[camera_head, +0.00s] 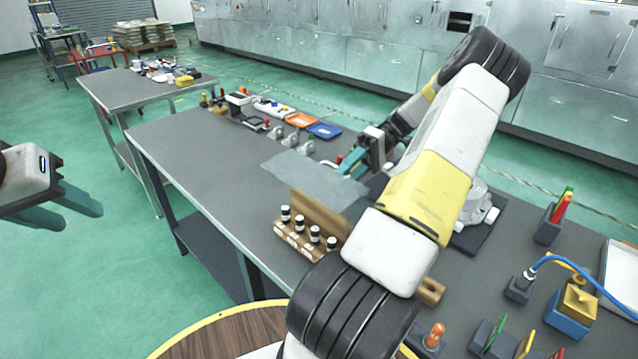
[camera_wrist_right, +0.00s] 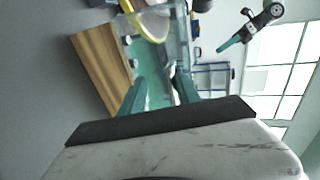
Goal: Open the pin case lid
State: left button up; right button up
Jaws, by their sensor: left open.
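The pin case appears to be the wooden box (camera_head: 322,212) in the middle of the bench, with a flat grey panel (camera_head: 305,176) across its top. I cannot tell whether that panel is a closed lid. The wood also shows in the right wrist view (camera_wrist_right: 103,66). My right gripper (camera_head: 352,166) is at the case's far right edge, pointing down to the left. Its teal fingers (camera_wrist_right: 160,90) stand apart in the wrist view; contact with the case is unclear. My left gripper (camera_head: 72,205) is open and empty, off the bench at the left.
A wooden rack of black-and-white pins (camera_head: 303,238) stands close in front of the case. Blue (camera_head: 324,130) and orange (camera_head: 299,119) trays and small metal parts lie behind it. The bench's left part is mostly clear.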

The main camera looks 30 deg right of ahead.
aim_at(348, 201)
jog(key=shift+g, duration=0.3)
jog(key=s+a, duration=0.1)
jog(key=s, duration=0.1)
jog(key=s+a, duration=0.1)
jog(key=s, duration=0.2)
jog(key=s+a, duration=0.1)
jog(key=s, duration=0.1)
jog(key=shift+s+a+r, duration=0.15)
jog(key=shift+s+a, duration=0.05)
jog(key=shift+s, duration=0.2)
jog(key=shift+s+a, duration=0.35)
jog(key=shift+a, duration=0.15)
jog(key=shift+w, duration=0.15)
